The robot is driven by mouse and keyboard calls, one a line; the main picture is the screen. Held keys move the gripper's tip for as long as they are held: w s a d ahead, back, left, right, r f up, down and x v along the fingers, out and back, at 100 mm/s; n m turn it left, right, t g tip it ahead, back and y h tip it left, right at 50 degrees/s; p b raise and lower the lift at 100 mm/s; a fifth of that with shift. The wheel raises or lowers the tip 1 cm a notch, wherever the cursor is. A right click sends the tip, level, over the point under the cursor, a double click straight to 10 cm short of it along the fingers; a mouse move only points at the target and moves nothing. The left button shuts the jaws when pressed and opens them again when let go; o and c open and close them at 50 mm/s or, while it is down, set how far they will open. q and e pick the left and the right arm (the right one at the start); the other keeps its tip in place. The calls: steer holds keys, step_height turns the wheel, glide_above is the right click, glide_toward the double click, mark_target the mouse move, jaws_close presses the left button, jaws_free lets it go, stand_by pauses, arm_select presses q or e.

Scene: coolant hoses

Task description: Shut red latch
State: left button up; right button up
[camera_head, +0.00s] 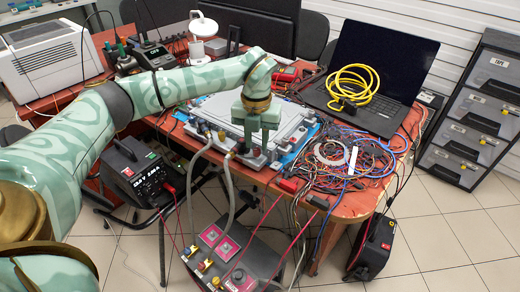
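My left gripper (257,148) reaches in from the left and points down over the front edge of the silver cold-plate tray (215,108) on the table. Its two fingers look a little apart, with nothing visible between them. I cannot make out which small part is the red latch; the gripper covers part of the tray's front edge. My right gripper is not in view.
A tangle of coloured cables (345,165) lies right of the tray. A laptop (385,65) with a coiled yellow cable (352,88) stands behind it. A black power box (140,172) is at left, drawers (475,110) at right.

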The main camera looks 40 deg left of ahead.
arm_select(q)
step_height(320, 180, down, 2)
steer(key=shift+f, duration=0.1)
jaws_close()
